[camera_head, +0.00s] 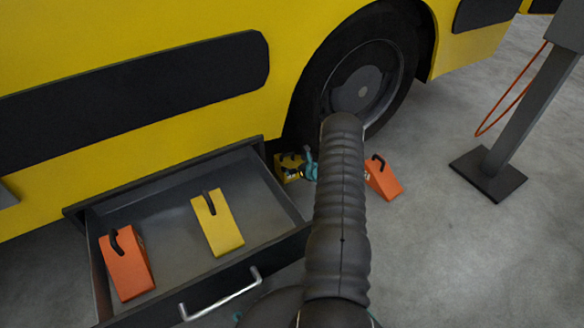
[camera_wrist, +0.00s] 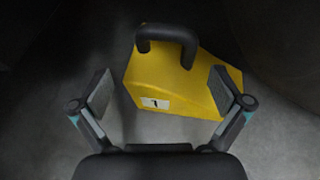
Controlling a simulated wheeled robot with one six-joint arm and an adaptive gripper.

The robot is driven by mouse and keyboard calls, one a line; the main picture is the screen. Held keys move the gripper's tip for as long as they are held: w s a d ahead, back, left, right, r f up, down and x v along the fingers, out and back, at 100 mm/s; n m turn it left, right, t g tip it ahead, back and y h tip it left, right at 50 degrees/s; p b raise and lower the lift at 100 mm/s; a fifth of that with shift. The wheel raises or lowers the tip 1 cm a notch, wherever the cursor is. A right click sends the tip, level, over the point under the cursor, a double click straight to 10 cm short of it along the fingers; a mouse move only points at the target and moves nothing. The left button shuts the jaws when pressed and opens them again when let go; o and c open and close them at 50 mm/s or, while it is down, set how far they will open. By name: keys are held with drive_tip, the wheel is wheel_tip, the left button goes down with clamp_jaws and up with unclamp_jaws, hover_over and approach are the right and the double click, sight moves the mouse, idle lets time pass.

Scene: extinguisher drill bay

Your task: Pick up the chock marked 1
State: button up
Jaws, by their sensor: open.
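The yellow chock marked 1 (camera_wrist: 185,85) is on the floor in the wrist view, with a black handle on top and a white label reading 1 facing me. In the head view the yellow chock (camera_head: 287,171) is beside the wheel, partly hidden by my gripper. My gripper (camera_wrist: 162,93) is open and empty. Its left finger is at the chock's left side, and its right finger overlaps the chock's right part in the picture. I cannot tell whether either finger touches it. In the head view my arm hides most of the gripper (camera_head: 311,164).
An orange chock (camera_head: 385,180) lies right of my arm. An open drawer (camera_head: 284,243) at left holds an orange chock (camera_head: 127,268) and a yellow chock (camera_head: 218,225). The wheel (camera_head: 390,75) of the yellow vehicle (camera_head: 200,20) stands behind.

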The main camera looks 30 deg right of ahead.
sight(286, 160)
drive_tip(key=x, duration=0.4)
drive_tip(key=shift+f+b, duration=0.25)
drive_tip(key=shift+b, duration=0.1)
drive_tip(key=shift+w+f, duration=0.1)
drive_tip(key=shift+w, duration=0.4)
drive_tip(key=c, duration=1.6)
